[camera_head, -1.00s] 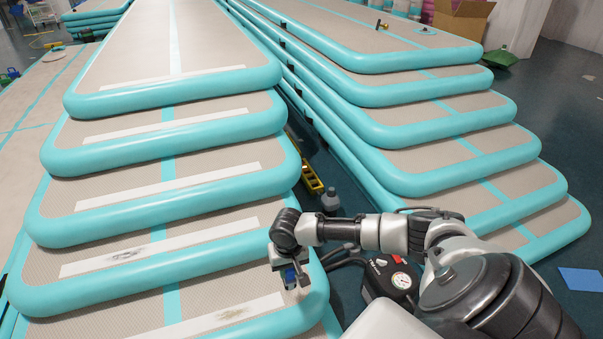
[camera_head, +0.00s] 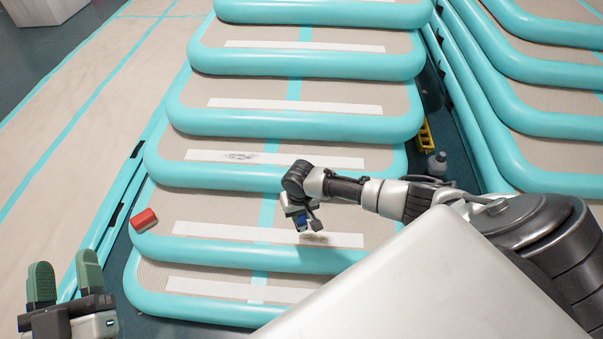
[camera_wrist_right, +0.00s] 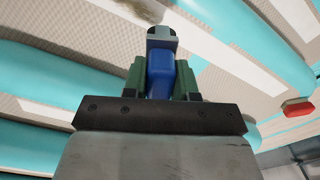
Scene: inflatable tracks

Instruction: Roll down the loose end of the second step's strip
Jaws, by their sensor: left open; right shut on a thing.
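Teal-edged inflatable mats rise as steps in the head view, each with a white strip. The second strip from the bottom (camera_head: 235,232) has a brownish smudge near its right end; whether that end is lifted is too small to tell. My right gripper (camera_head: 301,214) is just above this strip's right part, shut on a blue tool (camera_head: 302,224). In the right wrist view, the blue tool (camera_wrist_right: 160,72) with a grey and black end sits between green fingers. My left gripper (camera_head: 65,278) is open and empty at the lower left, away from the steps.
A red block (camera_head: 145,219) with a pale side rests on the second step's left corner. A second stack (camera_head: 540,122) stands right across a narrow gap holding a yellow item (camera_head: 425,138) and grey bottle (camera_head: 437,163). A flat beige mat (camera_head: 70,130) lies left.

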